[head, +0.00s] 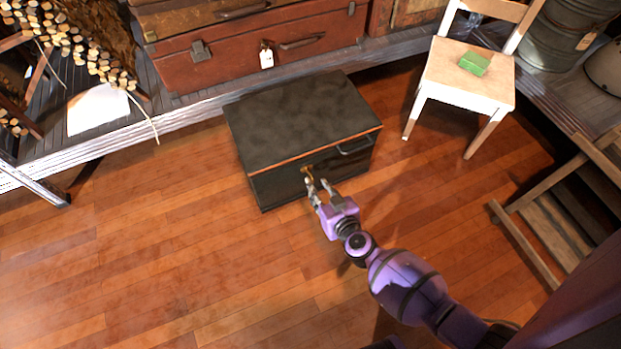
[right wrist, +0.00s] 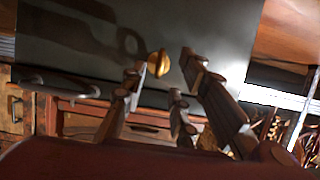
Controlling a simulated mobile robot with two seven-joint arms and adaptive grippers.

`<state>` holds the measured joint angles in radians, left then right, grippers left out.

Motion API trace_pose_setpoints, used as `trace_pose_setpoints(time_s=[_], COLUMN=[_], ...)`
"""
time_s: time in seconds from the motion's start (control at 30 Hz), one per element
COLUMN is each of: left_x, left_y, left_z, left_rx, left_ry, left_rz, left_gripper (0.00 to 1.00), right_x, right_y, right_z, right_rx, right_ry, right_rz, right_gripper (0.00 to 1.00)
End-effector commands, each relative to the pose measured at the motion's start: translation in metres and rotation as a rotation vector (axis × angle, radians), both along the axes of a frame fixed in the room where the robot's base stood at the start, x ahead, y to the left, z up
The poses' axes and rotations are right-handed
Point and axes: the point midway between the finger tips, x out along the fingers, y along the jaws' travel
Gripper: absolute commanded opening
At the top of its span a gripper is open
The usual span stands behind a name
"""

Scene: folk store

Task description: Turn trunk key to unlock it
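The black trunk (head: 300,120) stands shut on the wooden floor, with an orange-brown line along its lid edge. A brass key (head: 307,171) shows on its front face; it also shows in the right wrist view (right wrist: 158,64). My right gripper (head: 318,184) is at the trunk's front, right by the key. In the right wrist view its fingers (right wrist: 163,62) are spread, with the key in the gap between the tips, nearer the left finger. I cannot tell whether that finger touches the key. My left gripper is not in view.
A metal handle (head: 356,147) is on the trunk's front, right of the key. Behind the trunk, a low platform holds red-brown suitcases (head: 260,48). A white chair (head: 468,75) with a green block (head: 474,64) stands to the right. The floor at left and front is clear.

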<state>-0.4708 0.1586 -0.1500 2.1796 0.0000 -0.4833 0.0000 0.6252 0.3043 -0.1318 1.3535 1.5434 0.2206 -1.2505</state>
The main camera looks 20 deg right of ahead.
Motion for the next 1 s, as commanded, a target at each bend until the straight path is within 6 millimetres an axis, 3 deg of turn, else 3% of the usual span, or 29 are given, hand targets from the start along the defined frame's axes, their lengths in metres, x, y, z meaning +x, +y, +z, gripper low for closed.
trace_pose_setpoints(time_s=[0.1, 0.3, 0.63, 0.83, 1.0], left_x=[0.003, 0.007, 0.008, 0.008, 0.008], left_y=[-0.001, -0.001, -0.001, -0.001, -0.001], left_z=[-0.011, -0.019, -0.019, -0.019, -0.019], left_rx=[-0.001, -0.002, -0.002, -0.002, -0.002], left_ry=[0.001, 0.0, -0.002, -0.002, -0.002], left_rz=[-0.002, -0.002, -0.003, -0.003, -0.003], left_gripper=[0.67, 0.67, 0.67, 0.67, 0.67], right_x=[0.02, 0.039, 0.043, 0.043, 0.043], right_y=[0.001, 0.001, 0.001, 0.001, 0.001], right_z=[-0.011, -0.018, -0.018, -0.018, -0.018], right_rx=[0.001, -0.001, 0.0, 0.0, 0.0], right_ry=[0.0, 0.001, 0.0, 0.0, 0.0], right_rz=[0.001, 0.0, 0.0, 0.0, 0.0], right_gripper=[0.27, 0.27, 0.27, 0.02, 0.0])
